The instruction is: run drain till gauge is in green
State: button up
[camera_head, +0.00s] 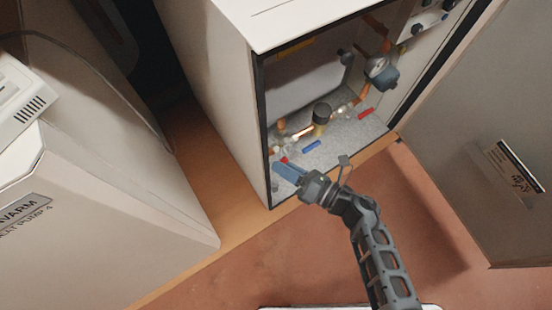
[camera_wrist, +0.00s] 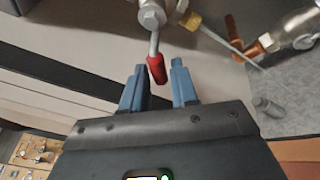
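The pressure gauge (camera_head: 377,66) is a round dial at the upper right inside the open cabinet; its needle and any green zone are too small to read. My gripper (camera_head: 284,168) is at the cabinet's lower left opening. In the wrist view its two blue fingers (camera_wrist: 158,74) are apart. A red-tipped valve lever (camera_wrist: 156,68) hangs from a metal valve body (camera_wrist: 152,16), its tip lying between or just ahead of the fingertips; contact is not clear. This small red lever also shows in the head view (camera_head: 284,160). I cannot tell which valve is the drain.
A blue lever (camera_head: 312,146), another red lever (camera_head: 366,113) and a black-capped brass fitting (camera_head: 321,115) sit among the pipes. The open cabinet door (camera_head: 480,140) stands right. Another heat pump (camera_head: 100,220) stands left. The floor in front is clear.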

jog(key=shift+p+v, duration=0.3)
jog(key=shift+v, duration=1.85)
jog(key=s+d+r+n+t+h, duration=0.2)
jog(key=s+d+r+n+h, duration=0.3)
jog(key=s+r+n, duration=0.55)
jog(key=s+d+r+n+t+h, duration=0.2)
jog(key=s+d+r+n+h, duration=0.4)
jog(key=n, duration=0.7)
jog(key=s+d+r+n+t+h, duration=0.1)
jog(key=s+d+r+n+h, duration=0.3)
jog(key=s+r+n, duration=0.7)
notch_tip(320, 180, up, 25)
jog(key=p, duration=2.6)
jog(key=shift+w+d+y, duration=0.35)
jog(key=shift+d+y, duration=0.05)
jog(key=shift+r+n, duration=0.1)
jog(key=shift+n, duration=0.15)
